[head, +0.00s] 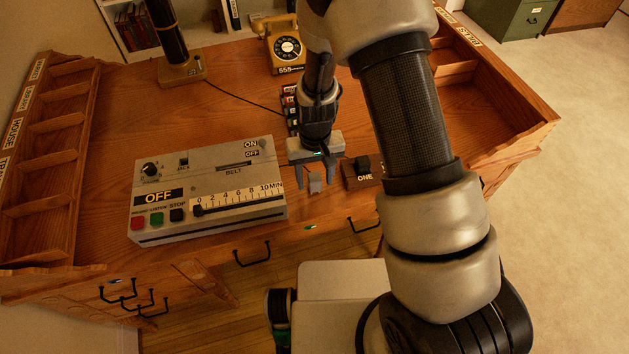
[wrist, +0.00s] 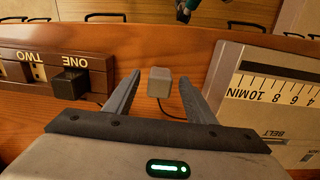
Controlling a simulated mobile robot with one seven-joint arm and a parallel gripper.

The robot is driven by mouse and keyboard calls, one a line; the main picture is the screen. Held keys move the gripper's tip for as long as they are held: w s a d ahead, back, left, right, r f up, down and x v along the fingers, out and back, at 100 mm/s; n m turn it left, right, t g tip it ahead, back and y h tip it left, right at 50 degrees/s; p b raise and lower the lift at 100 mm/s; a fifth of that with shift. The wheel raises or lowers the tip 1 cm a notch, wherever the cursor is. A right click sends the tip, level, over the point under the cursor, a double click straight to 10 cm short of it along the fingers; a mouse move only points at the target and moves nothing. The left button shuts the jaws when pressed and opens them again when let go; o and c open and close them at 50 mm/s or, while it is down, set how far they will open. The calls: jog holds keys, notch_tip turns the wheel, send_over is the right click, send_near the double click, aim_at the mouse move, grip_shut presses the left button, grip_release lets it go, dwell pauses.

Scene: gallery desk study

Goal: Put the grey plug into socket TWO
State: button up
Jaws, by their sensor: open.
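The grey plug (wrist: 159,82) is a small block with a thin dark cord, near the desk's front edge. In the wrist view it is between the fingers of my gripper (wrist: 159,79), with a gap on each side. In the head view the plug (head: 315,185) shows between the fingertips of my gripper (head: 315,189), which is open. The brown socket strip (wrist: 98,64) is left of the gripper in the wrist view. A black plug (wrist: 70,83) sits at ONE. Socket TWO (wrist: 38,73) looks empty beside it. In the head view my arm hides most of the strip (head: 365,184).
A grey control box (head: 210,185) with a slider stands left of my gripper. Several small items (head: 290,105) lie behind the gripper. A yellow telephone (head: 284,50) and a lamp base (head: 181,71) stand at the back. Divided racks (head: 55,125) line the desk's sides.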

jog(key=shift+f, duration=0.35)
jog(key=c, duration=1.2)
